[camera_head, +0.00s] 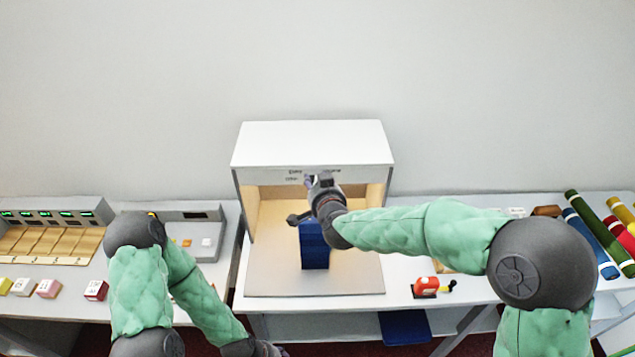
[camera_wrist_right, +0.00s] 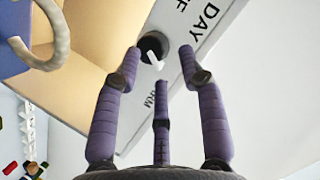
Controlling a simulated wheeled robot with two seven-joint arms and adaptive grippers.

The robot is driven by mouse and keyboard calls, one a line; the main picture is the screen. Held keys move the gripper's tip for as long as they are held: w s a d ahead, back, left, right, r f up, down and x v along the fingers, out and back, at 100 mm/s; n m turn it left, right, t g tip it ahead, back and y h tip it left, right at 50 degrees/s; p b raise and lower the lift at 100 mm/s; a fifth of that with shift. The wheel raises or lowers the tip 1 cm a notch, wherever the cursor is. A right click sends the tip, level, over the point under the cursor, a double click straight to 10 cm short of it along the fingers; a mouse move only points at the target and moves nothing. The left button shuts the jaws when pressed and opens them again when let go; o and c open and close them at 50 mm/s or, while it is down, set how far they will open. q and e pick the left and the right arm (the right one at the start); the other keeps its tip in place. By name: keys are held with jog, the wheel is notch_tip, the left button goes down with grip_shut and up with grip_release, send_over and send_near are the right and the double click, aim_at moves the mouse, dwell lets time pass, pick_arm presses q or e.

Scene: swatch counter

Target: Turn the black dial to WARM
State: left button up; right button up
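The black dial (camera_wrist_right: 153,46) is on the white front panel (camera_wrist_right: 218,40) of the light box. Its white pointer is toward the lower right in the wrist view. "DAY" is readable on the panel, and the end of another label, "RM", shows behind the fingers. My right gripper (camera_wrist_right: 160,62) is open, with purple fingertips on either side of the dial and a third finger below it. I cannot tell whether they touch it. In the head view my right gripper (camera_head: 318,181) covers the dial. My left gripper (camera_head: 268,349) is low, at the bottom edge, mostly cut off.
The light box (camera_head: 312,142) has a tan interior with a blue block (camera_head: 314,248) in it, below my right wrist. A curved beige hook (camera_wrist_right: 52,40) shows in the wrist view. A red item (camera_head: 426,286) and coloured rolls (camera_head: 590,235) lie to the right.

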jog(key=v, duration=1.2)
jog(key=shift+d+r, duration=0.1)
